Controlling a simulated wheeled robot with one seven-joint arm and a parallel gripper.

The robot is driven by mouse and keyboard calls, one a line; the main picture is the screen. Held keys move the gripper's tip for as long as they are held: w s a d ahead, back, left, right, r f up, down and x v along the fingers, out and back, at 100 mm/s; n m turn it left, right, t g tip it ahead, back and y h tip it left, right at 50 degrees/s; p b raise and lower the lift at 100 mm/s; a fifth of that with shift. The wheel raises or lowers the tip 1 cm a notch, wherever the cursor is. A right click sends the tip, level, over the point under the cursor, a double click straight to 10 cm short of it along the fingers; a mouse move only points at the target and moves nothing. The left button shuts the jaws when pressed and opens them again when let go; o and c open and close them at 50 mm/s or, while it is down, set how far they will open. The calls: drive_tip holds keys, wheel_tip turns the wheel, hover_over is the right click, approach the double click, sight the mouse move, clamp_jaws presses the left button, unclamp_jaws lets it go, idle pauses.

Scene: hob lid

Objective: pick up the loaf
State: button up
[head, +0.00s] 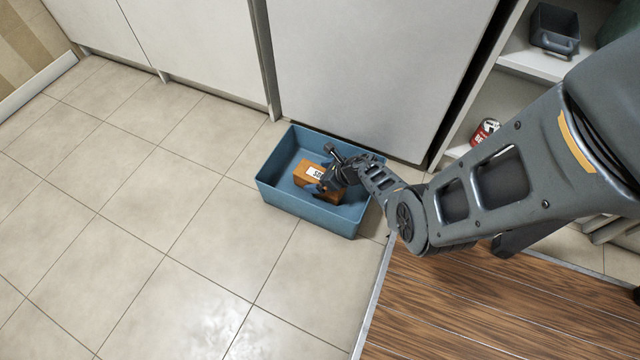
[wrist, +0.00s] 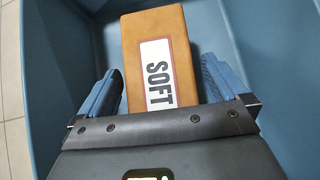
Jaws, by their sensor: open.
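The loaf (head: 303,174) is an orange-brown block with a white label, lying in a blue bin on the floor. In the wrist view the loaf (wrist: 178,40) shows its label reading "SOFT". My gripper (head: 325,184) is down inside the bin at the loaf. In the wrist view my gripper (wrist: 160,85) is open, with one blue-padded finger on each side of the loaf. The right finger looks very close to the loaf's side; I cannot tell if it touches. The loaf's near end is hidden behind the gripper's body.
The blue bin (head: 307,211) has raised walls around the loaf and gripper. White cabinet fronts (head: 365,70) stand behind it. Shelves at right hold a red can (head: 484,132) and a grey container (head: 554,28). Tiled floor (head: 150,230) is clear at left.

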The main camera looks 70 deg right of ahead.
drive_tip(key=shift+c, duration=0.2)
drive_tip(key=c, duration=1.1)
drive_tip(key=shift+r, duration=0.1)
